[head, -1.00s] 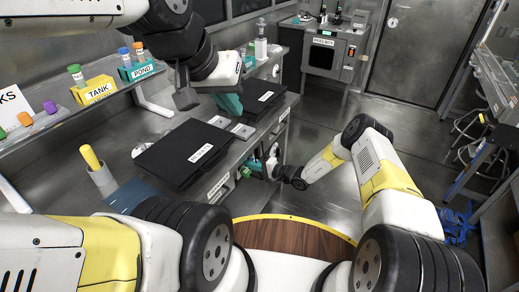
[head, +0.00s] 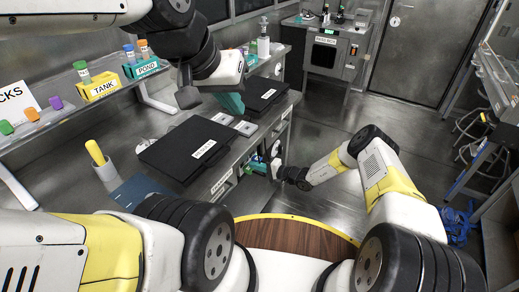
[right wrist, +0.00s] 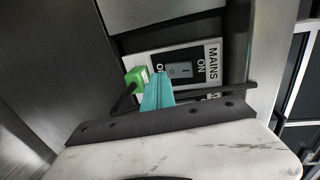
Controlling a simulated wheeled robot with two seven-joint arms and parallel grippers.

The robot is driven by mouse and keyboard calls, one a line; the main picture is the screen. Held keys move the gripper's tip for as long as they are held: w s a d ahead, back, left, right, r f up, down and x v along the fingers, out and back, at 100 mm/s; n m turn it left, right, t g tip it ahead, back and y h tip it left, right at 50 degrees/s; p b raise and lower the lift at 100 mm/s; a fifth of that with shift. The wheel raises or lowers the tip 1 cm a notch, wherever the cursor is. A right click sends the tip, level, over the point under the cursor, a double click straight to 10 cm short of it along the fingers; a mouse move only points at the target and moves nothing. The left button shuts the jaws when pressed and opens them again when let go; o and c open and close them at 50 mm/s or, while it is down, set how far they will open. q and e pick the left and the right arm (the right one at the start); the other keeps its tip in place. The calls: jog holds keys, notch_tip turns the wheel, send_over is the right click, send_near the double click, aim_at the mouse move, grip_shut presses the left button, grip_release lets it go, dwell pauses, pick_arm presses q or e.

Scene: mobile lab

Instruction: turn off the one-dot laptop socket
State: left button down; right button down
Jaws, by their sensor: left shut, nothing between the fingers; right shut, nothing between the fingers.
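Two dark closed laptops lie on the steel bench in the head view, a nearer one (head: 176,148) with a white label and a farther one (head: 268,90). Two pale socket plates (head: 223,119) (head: 245,128) are set between them; their dots and switch positions are too small to read. My left gripper (head: 232,103) is shut and empty, its teal fingers above the bench near the plates. My right gripper (head: 258,168) is low at the bench front, shut and empty. In the right wrist view its teal fingers (right wrist: 158,92) overlap a MAINS panel (right wrist: 208,62) with a rocker switch (right wrist: 180,71); contact cannot be told.
A grey holder (head: 107,172) with a yellow stick and a blue item (head: 138,190) are on the near bench. A shelf above holds the TANK (head: 102,88) and POND (head: 140,69) racks. Open floor lies right of the bench.

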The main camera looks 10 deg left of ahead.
jog(key=s+d+f, duration=0.2)
jog(key=s+d, duration=0.2)
jog(key=d, duration=0.8)
jog(key=s+d+r+n+g+h, duration=0.2)
jog(key=r, duration=0.9)
jog(key=s+d+r+n+g+h, duration=0.2)
jog(key=r, duration=1)
jog(key=s+d+r+n+g+h, duration=0.1)
jog(key=s+d+r+n, duration=0.15)
jog(key=r, duration=0.85)
jog(key=s+d+r+t+h, duration=0.2)
jog(key=s+d+r+h, duration=0.3)
jog(key=s+r, duration=0.65)
pick_arm(q)
jog(key=shift+s+d, duration=0.3)
jog(key=shift+s, duration=0.2)
pick_arm(e)
jog(key=s+d+r+m+t+h, duration=0.1)
jog(key=s+d+r+t, duration=0.1)
jog(key=s+d+r, duration=0.2)
jog(key=s+d+r+m+t+h, duration=0.1)
jog(key=s+d+r, duration=0.2)
jog(key=s, duration=0.6)
jog(key=shift+d+r+t+h, duration=0.3)
jog(key=shift+d+r+t, duration=0.1)
jog(key=shift+d, duration=0.65)
